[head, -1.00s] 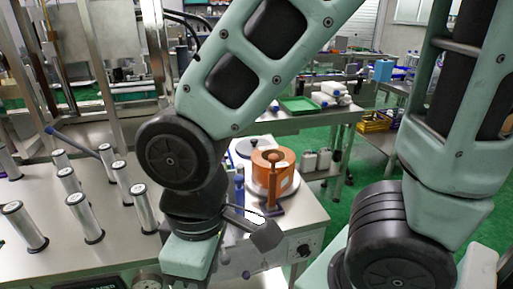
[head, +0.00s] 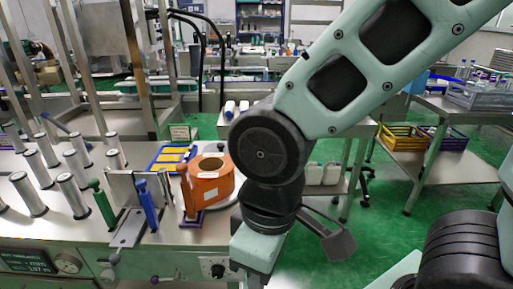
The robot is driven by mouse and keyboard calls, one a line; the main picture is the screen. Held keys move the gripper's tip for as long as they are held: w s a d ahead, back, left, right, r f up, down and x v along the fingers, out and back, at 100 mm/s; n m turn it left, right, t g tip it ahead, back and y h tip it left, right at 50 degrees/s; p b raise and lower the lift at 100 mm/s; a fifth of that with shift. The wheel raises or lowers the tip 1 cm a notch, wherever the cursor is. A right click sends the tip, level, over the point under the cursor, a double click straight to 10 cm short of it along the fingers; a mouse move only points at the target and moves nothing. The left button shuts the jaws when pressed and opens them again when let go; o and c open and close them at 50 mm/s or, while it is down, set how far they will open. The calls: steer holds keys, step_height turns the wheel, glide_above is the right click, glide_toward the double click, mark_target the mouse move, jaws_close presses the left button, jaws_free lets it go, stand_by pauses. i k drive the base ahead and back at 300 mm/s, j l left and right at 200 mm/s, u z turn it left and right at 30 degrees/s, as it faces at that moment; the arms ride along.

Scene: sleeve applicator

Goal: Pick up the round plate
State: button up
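A pale grey round surface (head: 232,199) shows at the right side of the orange cylinder (head: 211,180) on the steel bench. It may be the round plate; the cylinder and my arm hide most of it. My gripper (head: 257,250) hangs at the lower middle of the head view, to the right of the cylinder and apart from it. Its fingers are cut off by the bottom edge, so I cannot see whether it is open or shut or holds anything.
Blue (head: 147,208) and green (head: 104,207) upright handles stand left of the cylinder. Several metal cylinders (head: 73,195) stand on the bench's left side. A rack with yellow and purple crates (head: 395,139) is at the right. Green floor (head: 370,225) lies open between.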

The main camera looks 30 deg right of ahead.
mark_target(221, 146)
steer(key=i+l, duration=0.1)
steer(key=l, duration=0.35)
steer(key=i+l, duration=0.1)
steer(key=l, duration=0.35)
steer(key=i+l, duration=0.1)
steer(key=l, duration=0.3)
steer(key=i+l+z, duration=0.1)
steer(key=l, duration=0.35)
steer(key=i+l, duration=0.1)
steer(key=i, duration=0.95)
steer(key=l+z, duration=0.05)
steer(key=l, duration=0.05)
